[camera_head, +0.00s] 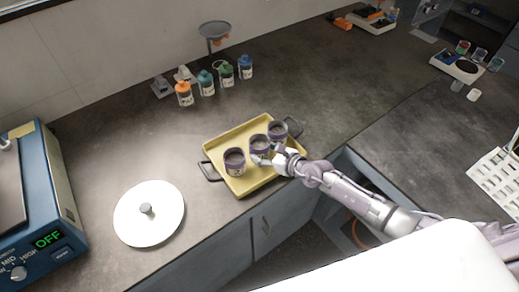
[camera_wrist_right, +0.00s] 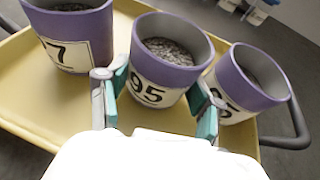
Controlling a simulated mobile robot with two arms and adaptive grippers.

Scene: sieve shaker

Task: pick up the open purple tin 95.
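The open purple tin 95 (camera_head: 259,143) stands in the middle of a row of three purple tins on the yellow tray (camera_head: 213,152). In the right wrist view tin 95 (camera_wrist_right: 165,70) shows its white label and grey grains inside. My right gripper (camera_head: 264,160) is at its near side. In the right wrist view the fingers of this gripper (camera_wrist_right: 157,108) are spread, one at each side of tin 95, with a small gap visible at the left. Whether the right finger touches the tin I cannot tell. My left gripper is not in view.
A purple tin (camera_head: 234,160) stands left of tin 95, another (camera_head: 278,131) right of it, both close to the fingers. The tray has dark handles. Several coloured bottles (camera_head: 206,84) stand behind. A blue machine (camera_head: 42,200) is at left.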

